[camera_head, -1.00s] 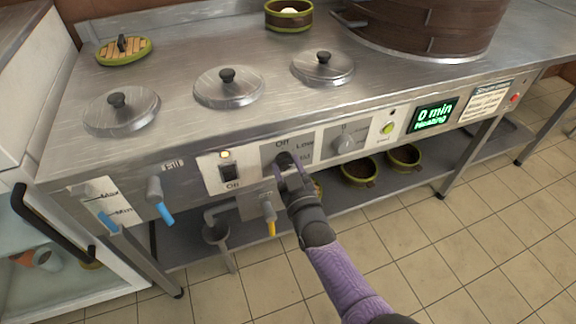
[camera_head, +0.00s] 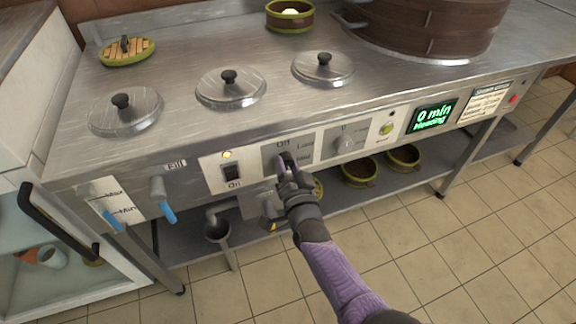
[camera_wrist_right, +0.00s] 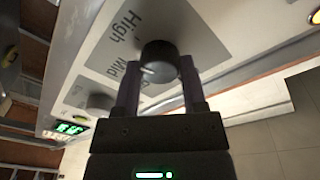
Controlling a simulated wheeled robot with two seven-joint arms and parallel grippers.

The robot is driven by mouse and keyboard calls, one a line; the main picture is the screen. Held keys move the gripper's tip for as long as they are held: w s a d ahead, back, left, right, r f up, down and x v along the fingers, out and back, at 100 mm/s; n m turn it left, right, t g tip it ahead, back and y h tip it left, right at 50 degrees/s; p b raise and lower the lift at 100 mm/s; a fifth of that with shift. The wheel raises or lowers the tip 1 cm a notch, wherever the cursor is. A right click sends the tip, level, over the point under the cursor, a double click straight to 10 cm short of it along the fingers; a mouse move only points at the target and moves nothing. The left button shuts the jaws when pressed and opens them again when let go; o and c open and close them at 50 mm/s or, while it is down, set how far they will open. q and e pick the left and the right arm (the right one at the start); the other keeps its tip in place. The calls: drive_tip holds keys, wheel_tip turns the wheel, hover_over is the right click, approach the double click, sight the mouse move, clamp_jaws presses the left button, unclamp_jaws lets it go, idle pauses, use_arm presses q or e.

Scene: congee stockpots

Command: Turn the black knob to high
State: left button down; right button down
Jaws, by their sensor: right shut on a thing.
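The black knob (camera_wrist_right: 160,62) sits on a grey dial plate with the words High and Mid beside it in the right wrist view. My right gripper (camera_wrist_right: 158,92) is shut on the knob, one finger on each side of it. In the head view my right gripper (camera_head: 287,165) reaches up to the dial plate (camera_head: 303,150), which shows Off at the top and Low to the right. There the gripper covers most of the knob. A pale mark shows on the knob's face in the wrist view. My left gripper is not in view.
An On switch (camera_head: 232,173) with a lit lamp is left of the dial. A grey timer knob (camera_head: 345,143), a green button (camera_head: 387,128) and a display (camera_head: 433,116) reading "0 min Heating" are to the right. Several lids and a steamer (camera_head: 425,30) are on the counter above.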

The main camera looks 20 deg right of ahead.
drive_tip(key=shift+m, duration=1.5)
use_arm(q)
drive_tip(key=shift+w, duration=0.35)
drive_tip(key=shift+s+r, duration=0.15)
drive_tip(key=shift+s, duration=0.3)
use_arm(e)
drive_tip(key=shift+m, duration=0.3)
drive_tip(key=shift+c, duration=1.2)
unclamp_jaws()
drive_tip(key=shift+o, duration=0.5)
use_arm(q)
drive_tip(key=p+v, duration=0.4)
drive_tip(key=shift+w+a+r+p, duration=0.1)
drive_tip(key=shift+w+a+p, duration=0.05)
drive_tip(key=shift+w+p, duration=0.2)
use_arm(e)
drive_tip(key=s, duration=1)
drive_tip(key=shift+a, duration=0.3)
